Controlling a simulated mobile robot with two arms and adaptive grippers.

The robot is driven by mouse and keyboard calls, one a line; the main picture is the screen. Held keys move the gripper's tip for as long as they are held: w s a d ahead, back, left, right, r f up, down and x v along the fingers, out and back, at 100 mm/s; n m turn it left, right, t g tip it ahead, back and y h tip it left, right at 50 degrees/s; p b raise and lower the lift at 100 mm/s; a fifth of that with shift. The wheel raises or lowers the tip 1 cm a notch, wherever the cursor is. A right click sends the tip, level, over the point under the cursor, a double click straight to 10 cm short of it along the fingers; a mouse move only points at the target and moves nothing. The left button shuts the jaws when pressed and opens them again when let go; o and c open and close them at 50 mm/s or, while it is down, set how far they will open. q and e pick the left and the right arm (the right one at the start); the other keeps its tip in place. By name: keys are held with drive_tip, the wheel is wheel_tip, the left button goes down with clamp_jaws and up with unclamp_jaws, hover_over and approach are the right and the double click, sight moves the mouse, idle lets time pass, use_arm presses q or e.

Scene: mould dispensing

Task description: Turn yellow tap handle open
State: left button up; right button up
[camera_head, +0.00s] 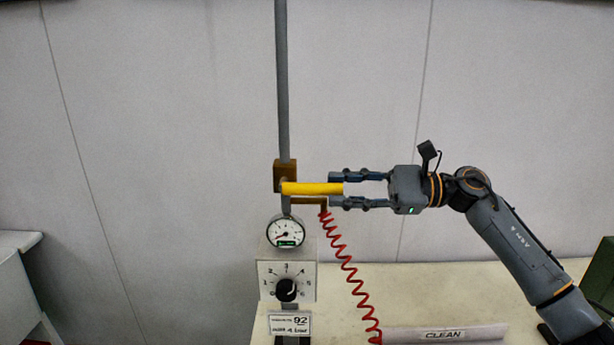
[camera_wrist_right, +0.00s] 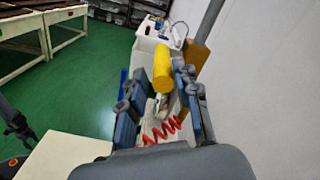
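The yellow tap handle (camera_head: 312,188) lies level in the head view, reaching right from the brass-coloured valve block (camera_head: 285,175) on the vertical pipe. My right gripper (camera_head: 332,190) comes from the right with its fingers apart, one above and one below the handle's free end. Gaps show between the handle and both fingers. In the right wrist view the rounded handle end (camera_wrist_right: 163,72) sits between the two open blue-grey fingers (camera_wrist_right: 158,85).
Below the valve are a round gauge (camera_head: 286,233) and a dial box (camera_head: 287,280). A red coiled hose (camera_head: 345,265) hangs below my gripper to the table (camera_head: 410,290). A "CLEAN" tray (camera_head: 445,335) lies at the front. The grey wall (camera_head: 520,90) stands behind.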

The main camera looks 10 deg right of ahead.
sight(287, 189)
drive_tip(key=p+x, duration=0.2)
drive_tip(key=x, duration=0.4)
drive_tip(key=shift+w+d, duration=0.1)
drive_tip(key=shift+a, duration=0.25)
drive_tip(key=shift+w+a+f, duration=0.1)
drive_tip(key=shift+a, duration=0.1)
use_arm(q)
drive_tip(key=r, duration=0.1)
drive_tip(key=w+r, duration=0.1)
drive_tip(key=r, duration=0.1)
drive_tip(key=shift+w+r, duration=0.1)
drive_tip(key=shift+w, duration=0.25)
use_arm(e)
clamp_jaws()
